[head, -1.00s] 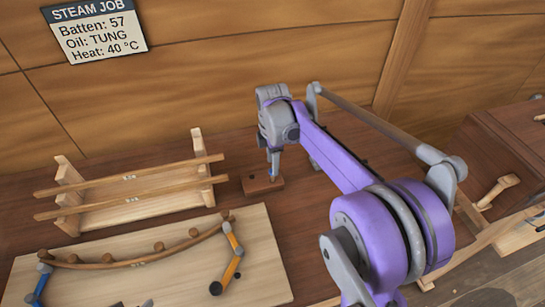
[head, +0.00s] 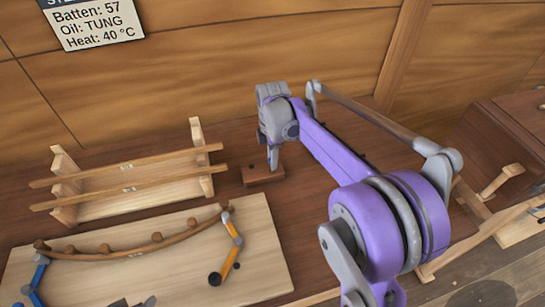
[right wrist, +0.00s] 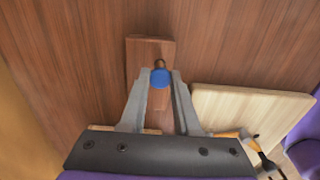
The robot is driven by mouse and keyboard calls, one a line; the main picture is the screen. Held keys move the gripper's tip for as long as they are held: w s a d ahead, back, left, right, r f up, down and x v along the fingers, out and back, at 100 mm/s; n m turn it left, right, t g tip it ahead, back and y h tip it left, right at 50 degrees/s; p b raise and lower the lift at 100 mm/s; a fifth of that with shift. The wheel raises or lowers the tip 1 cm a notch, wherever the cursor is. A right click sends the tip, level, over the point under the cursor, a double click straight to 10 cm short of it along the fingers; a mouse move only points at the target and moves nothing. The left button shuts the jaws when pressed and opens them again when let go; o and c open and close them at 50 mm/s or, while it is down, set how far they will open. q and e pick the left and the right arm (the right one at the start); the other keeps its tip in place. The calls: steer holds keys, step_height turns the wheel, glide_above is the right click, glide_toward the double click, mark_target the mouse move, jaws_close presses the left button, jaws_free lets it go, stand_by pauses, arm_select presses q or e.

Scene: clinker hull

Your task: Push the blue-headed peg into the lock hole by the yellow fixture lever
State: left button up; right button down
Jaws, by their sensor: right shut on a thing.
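The blue-headed peg (right wrist: 160,78) is between the fingertips of my right gripper (right wrist: 160,86), its blue head facing the wrist camera. Its brownish part shows just beyond the head, over a small dark wooden block (right wrist: 150,48). In the head view my right gripper (head: 272,163) points down at this block (head: 263,176), and its fingers hide most of the peg. I cannot tell whether the peg still sits in the block. The yellow fixture lever (head: 232,245) is on the pale board, with a small dark spot, possibly the lock hole (head: 236,265), beside it.
The pale board (head: 262,245) carries a curved batten (head: 130,252) and a blue lever (head: 38,275). A wooden rack (head: 195,135) with two straight battens stands behind it. Bare bench lies right of the board. A mallet (head: 502,180) lies far right.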

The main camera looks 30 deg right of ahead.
arm_select(q)
steer(key=shift+r, duration=0.1)
arm_select(e)
steer(key=shift+r, duration=0.15)
arm_select(q)
steer(key=shift+w+r+p, duration=0.35)
steer(key=shift+r+p, duration=0.3)
steer(key=shift+r, duration=0.2)
steer(key=shift+w+r+p, duration=0.35)
steer(key=shift+r+p, duration=0.25)
steer(key=shift+r, duration=0.2)
arm_select(e)
steer(key=shift+r, duration=2.4)
steer(key=shift+a, duration=0.1)
